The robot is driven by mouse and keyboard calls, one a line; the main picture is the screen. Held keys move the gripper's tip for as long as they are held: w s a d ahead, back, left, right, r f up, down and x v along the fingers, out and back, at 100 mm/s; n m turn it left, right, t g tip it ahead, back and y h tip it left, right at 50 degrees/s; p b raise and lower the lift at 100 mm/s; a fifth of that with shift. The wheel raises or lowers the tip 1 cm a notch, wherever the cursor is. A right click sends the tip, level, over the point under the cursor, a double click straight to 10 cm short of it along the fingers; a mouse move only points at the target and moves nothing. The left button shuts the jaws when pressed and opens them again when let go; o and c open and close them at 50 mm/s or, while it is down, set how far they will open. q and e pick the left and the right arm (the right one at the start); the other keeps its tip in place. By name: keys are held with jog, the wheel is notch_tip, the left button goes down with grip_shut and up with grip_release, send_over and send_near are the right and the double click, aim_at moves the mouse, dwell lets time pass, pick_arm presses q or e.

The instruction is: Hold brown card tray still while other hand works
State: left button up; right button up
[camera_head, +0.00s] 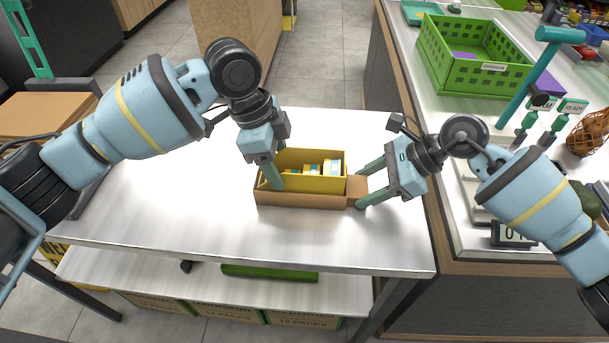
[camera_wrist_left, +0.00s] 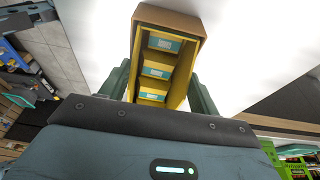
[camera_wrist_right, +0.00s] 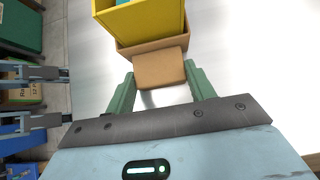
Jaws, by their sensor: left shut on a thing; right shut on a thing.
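The brown card tray (camera_head: 300,200) lies on the white table with a yellow box (camera_head: 318,184) standing inside it. Three small teal-and-white labelled packs (camera_wrist_left: 160,68) show inside the yellow box. My left gripper (camera_head: 275,168) points down at the box's left part and is shut across it, one finger on each long side. My right gripper (camera_head: 361,189) is at the tray's right end, shut on the brown tab (camera_wrist_right: 160,68) there, which shows between its fingers in the right wrist view. The left fingertips are partly hidden by the tray and box.
The white table (camera_head: 180,205) is clear left of and in front of the tray. A counter to the right carries a green perforated crate (camera_head: 470,75), a teal stand (camera_head: 530,80) and small signs. A shelf (camera_head: 200,290) lies below the table.

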pick_arm(q)
jog(key=shift+r, duration=0.7)
dwell(0.6)
jog(key=shift+r, duration=2.35)
pick_arm(e)
jog(key=o, duration=0.8)
jog(key=shift+o, duration=0.2)
jog(key=shift+d+r, duration=0.15)
jog(key=shift+d, duration=0.05)
jog(key=shift+v, duration=3)
